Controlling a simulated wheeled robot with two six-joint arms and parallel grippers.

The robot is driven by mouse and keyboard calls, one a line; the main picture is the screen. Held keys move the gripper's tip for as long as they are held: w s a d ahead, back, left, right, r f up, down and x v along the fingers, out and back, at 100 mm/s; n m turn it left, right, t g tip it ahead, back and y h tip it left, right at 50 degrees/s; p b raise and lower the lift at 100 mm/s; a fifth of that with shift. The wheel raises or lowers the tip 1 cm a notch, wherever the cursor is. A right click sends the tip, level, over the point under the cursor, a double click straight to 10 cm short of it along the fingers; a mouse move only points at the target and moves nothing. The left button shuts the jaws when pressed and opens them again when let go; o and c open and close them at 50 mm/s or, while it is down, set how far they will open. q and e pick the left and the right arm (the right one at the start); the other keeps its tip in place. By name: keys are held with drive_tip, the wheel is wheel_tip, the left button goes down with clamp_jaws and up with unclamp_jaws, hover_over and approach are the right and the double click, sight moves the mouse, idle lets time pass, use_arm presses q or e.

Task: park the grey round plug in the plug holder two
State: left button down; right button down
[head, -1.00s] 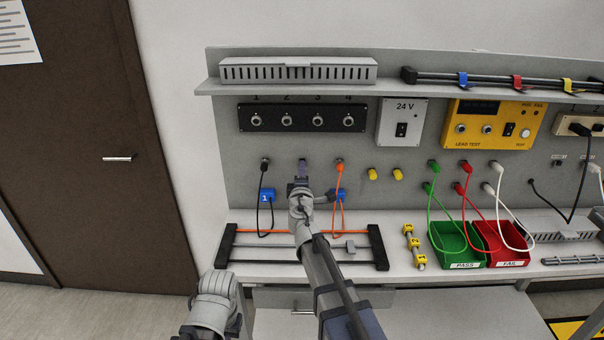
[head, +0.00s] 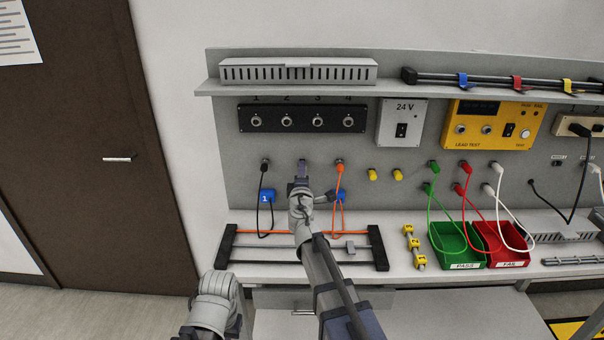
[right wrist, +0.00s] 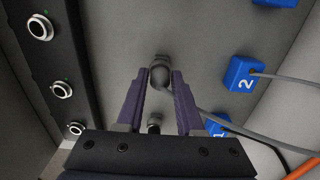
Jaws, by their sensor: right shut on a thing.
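My right gripper (head: 302,168) is at the grey back panel, between a black plug (head: 265,165) and an orange plug (head: 340,166). In the right wrist view its two fingers (right wrist: 160,88) are shut on the grey round plug (right wrist: 160,75), which points at the panel. The plug's front end meets a round fitting there; how deep it sits is hidden. A grey cable runs from it to the lower right. A blue block marked 2 (right wrist: 242,78) is right of the gripper in the wrist view. My left gripper is out of frame.
A black strip of numbered sockets (head: 302,117) is above the gripper; it also shows in the wrist view (right wrist: 55,60). A blue block marked 1 (head: 267,196) and black and orange cables hang close by. A rack (head: 228,246) stands below. Green (head: 458,262) and red bins are right.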

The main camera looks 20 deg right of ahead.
drive_tip(key=shift+w+d, duration=0.15)
drive_tip(key=shift+w, duration=0.35)
idle(0.3)
drive_tip(key=shift+c, duration=2.3)
unclamp_jaws()
drive_tip(key=shift+s, duration=0.1)
drive_tip(key=v, duration=0.7)
drive_tip(key=shift+s, duration=0.4)
